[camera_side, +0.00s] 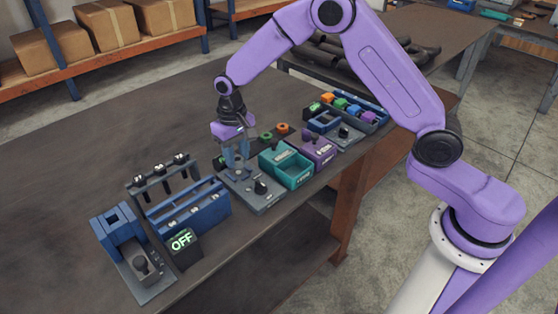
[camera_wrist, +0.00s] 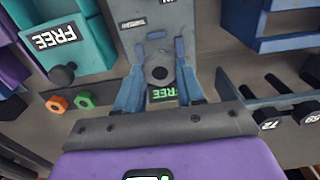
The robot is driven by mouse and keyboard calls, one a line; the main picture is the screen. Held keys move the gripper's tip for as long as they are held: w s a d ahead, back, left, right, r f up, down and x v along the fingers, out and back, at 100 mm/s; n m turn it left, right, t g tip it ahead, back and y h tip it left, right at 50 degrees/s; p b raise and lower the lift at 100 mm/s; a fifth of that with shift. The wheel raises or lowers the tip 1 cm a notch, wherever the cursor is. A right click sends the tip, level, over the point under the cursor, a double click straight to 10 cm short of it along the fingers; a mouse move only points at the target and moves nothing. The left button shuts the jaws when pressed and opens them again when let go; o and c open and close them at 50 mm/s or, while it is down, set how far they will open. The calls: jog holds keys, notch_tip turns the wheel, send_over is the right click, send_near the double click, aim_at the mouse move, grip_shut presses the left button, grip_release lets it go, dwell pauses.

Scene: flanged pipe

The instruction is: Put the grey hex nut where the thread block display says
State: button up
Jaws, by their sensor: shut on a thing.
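My gripper (camera_side: 237,168) points down over a grey block with a plate (camera_side: 262,203). Its blue fingers (camera_wrist: 160,80) are closed around a grey hex nut (camera_wrist: 158,70), which shows its dark hole in the wrist view. In the side view the nut is hidden or too small to make out. The grey block (camera_wrist: 152,25) lies beneath the fingers, and I cannot tell whether the nut touches it. A small display with green letters reading FREE (camera_wrist: 163,94) shows between the fingers. An orange nut (camera_wrist: 57,104) and a green nut (camera_wrist: 84,99) lie on the table beside the gripper.
A teal box (camera_side: 290,170) and a purple box (camera_side: 318,150) stand right of my gripper. A blue rack (camera_side: 190,212), a black display reading OFF (camera_side: 182,242) and a blue fixture (camera_side: 118,230) stand to the left. The table's left rear is clear.

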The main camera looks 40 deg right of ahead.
jog(key=s+d+r, duration=0.4)
jog(key=s+d, duration=0.6)
jog(key=d, duration=0.1)
jog(key=shift+s+r, duration=0.15)
jog(key=shift+s, duration=0.05)
dwell(0.9)
jog(key=shift+f, duration=2.1)
jog(key=shift+f, duration=1.3)
jog(key=o, duration=1.1)
jog(key=shift+o, duration=0.3)
jog(key=shift+r, duration=0.1)
